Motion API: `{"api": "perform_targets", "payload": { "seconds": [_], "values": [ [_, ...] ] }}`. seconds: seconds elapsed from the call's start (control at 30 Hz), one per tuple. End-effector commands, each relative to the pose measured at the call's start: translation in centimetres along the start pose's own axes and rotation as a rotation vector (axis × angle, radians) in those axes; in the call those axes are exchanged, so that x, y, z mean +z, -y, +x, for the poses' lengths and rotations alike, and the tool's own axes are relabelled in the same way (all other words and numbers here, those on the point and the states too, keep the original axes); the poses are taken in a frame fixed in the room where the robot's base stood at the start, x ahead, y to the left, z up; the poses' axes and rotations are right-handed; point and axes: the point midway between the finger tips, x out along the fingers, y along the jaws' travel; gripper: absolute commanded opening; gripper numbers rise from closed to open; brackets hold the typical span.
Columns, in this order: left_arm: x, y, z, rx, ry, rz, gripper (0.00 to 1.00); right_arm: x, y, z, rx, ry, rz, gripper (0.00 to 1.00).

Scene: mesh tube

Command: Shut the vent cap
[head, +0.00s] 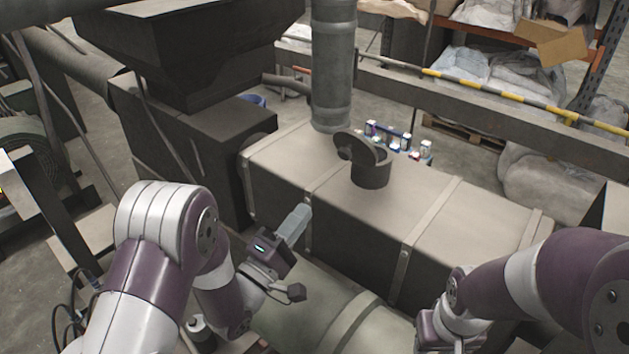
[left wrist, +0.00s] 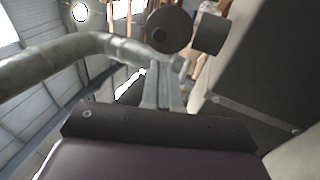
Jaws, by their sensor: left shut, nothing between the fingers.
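The vent is a short dark round pipe (head: 371,173) standing on top of the long box-shaped housing (head: 430,205). Its round cap (head: 358,148) is tilted up, open, leaning to the left over the pipe mouth. In the left wrist view the cap (left wrist: 168,30) is a dark disc near the top, with the pipe (left wrist: 209,33) to its right. My left gripper (head: 298,222) is shut and empty, in front of the housing, lower left of the vent and apart from it. It also shows in the left wrist view (left wrist: 165,75). My right gripper's fingers are not visible.
A thick vertical grey duct (head: 333,65) stands just behind the vent. A beam with yellow-black stripes (head: 480,85) runs behind the housing. A large rounded tank (head: 315,300) lies in front. Small bottles (head: 400,143) stand behind the vent. The housing top right of the vent is clear.

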Motion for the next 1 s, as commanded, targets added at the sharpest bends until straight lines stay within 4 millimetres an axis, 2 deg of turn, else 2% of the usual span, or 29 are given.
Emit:
{"api": "perform_targets", "payload": {
  "seconds": [0.3,0.53,0.7,1.0],
  "values": [
    [0.1,-0.5,6.9,0.002,0.002,0.001,0.00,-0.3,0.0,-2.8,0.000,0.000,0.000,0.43],
    [0.1,-0.3,11.1,0.001,0.000,0.001,0.00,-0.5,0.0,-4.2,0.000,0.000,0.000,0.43],
    [0.0,-0.2,12.6,0.001,0.000,0.002,0.00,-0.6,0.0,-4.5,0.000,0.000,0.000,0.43],
    [0.0,-0.1,12.8,0.000,-0.001,0.002,0.00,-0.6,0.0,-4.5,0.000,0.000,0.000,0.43]
  ]
}}
